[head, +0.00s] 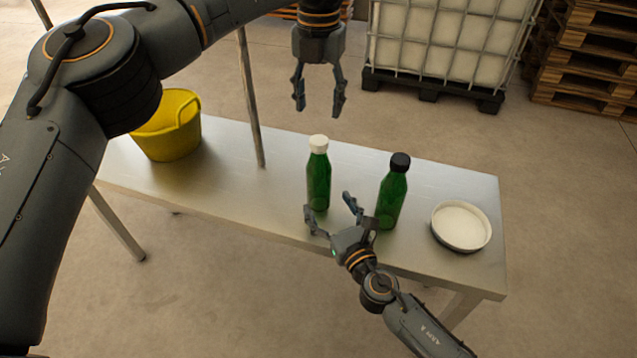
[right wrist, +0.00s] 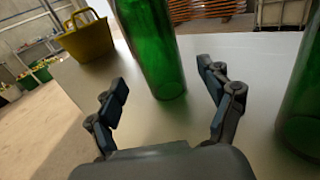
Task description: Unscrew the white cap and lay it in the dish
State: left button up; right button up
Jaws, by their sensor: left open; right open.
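A green bottle with a white cap (head: 318,144) stands upright on the metal table; its green body (head: 319,180) also shows in the right wrist view (right wrist: 153,45). A second green bottle with a black cap (head: 393,190) stands to its right. A round white dish (head: 461,226) lies near the table's right end. My left gripper (head: 319,112) is open and empty, fingers pointing down, above the white cap in the picture. My right gripper (head: 331,206) is open, its fingers pointing toward the lower part of the white-capped bottle, which appears between the fingertips in the right wrist view.
A yellow bucket (head: 167,125) stands at the table's left end, beside a thin upright post (head: 250,100). The black-capped bottle is close to my right gripper. Behind the table are a caged white tank (head: 440,45) and stacked wooden pallets (head: 590,60). The table between post and white-capped bottle is clear.

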aim_at(318, 189)
jog(key=x, duration=0.6)
jog(key=shift+d, duration=0.1)
grip_shut()
